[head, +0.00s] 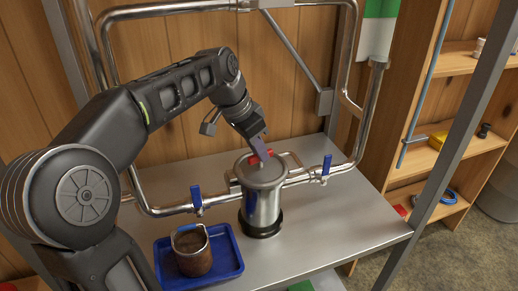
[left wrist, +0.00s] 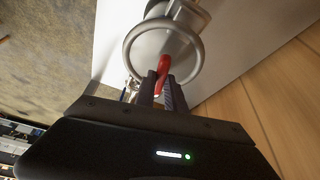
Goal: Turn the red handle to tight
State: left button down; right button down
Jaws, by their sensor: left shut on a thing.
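A round steel ring or rim lies around the handle there. The handle's far end and its pivot are partly hidden by the fingers and the canister. My right gripper is not in view.
Steel pipes with two blue-handled valves (head: 196,195) (head: 326,165) run on both sides of the canister. A blue tray (head: 231,273) holds a brown pot (head: 193,257) at the front left. The table (head: 345,215) is bare to the right. Wooden shelves (head: 470,150) stand beyond it.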

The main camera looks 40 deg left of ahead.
pick_arm(q)
jog(key=shift+m, duration=0.4)
jog(key=c, duration=1.4)
grip_release()
jog(key=v, duration=0.7)
jog(key=shift+r, duration=0.35)
jog(key=shift+s+a, duration=0.1)
